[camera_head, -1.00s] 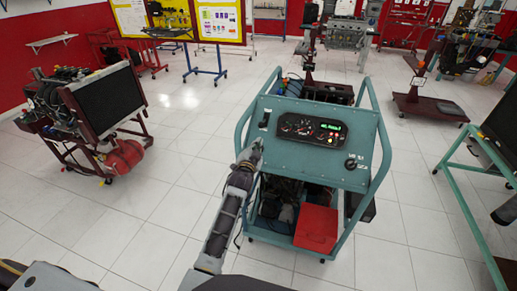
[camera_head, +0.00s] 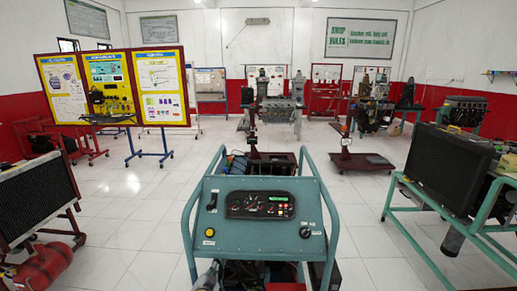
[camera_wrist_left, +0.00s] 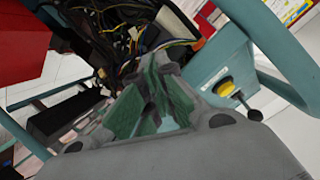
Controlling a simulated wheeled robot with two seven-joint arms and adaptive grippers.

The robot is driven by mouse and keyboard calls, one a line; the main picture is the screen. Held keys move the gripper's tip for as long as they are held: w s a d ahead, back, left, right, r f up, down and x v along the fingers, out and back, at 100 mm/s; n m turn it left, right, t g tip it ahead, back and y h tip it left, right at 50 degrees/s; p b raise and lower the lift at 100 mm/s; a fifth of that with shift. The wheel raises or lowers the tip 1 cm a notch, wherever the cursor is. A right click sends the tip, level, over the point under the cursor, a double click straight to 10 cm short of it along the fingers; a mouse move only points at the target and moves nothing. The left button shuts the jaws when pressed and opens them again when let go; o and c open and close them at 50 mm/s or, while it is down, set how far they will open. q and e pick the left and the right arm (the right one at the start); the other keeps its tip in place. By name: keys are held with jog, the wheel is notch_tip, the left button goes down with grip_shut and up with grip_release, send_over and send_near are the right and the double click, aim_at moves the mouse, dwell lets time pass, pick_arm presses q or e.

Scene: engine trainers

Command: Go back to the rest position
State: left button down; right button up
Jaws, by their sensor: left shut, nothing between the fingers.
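My left gripper (camera_head: 209,272) shows only at the bottom edge of the head view, just in front of the lower left of the teal engine trainer (camera_head: 222,243). In the left wrist view its fingers (camera_wrist_left: 158,66) are closed together with nothing between them. They point toward the trainer's wiring (camera_wrist_left: 130,30), and I cannot tell how large the gap is. The yellow button (camera_wrist_left: 230,87) on the panel shows to the right of the fingers, apart from them. My right gripper is in neither view.
The trainer's teal tube frame (camera_head: 328,215) stands close ahead. A radiator stand (camera_head: 35,200) with a red tank (camera_head: 42,266) is at left, and another radiator stand (camera_head: 450,170) is at right.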

pick_arm(q)
jog(key=s+a+f+n+g, duration=0.1)
jog(key=s+f+g, duration=0.2)
jog(key=s+f, duration=1)
jog(key=s+f+n+g, duration=0.1)
jog(key=s+f+g, duration=0.3)
jog(key=s+f, duration=1)
jog(key=s+a+f+n+g, duration=0.1)
jog(key=s+a+f+g, duration=0.1)
jog(key=s+f, duration=0.4)
jog(key=s+a+f+n+g, duration=0.1)
jog(key=s+a+f, duration=0.3)
jog(key=s, duration=1.2)
jog(key=s+a+f+g, duration=0.2)
jog(key=s+f+g, duration=0.1)
jog(key=s+f, duration=0.6)
jog(key=shift+s+a+f+n, duration=0.2)
jog(key=shift+s+a+n, duration=0.2)
jog(key=shift+s, duration=0.55)
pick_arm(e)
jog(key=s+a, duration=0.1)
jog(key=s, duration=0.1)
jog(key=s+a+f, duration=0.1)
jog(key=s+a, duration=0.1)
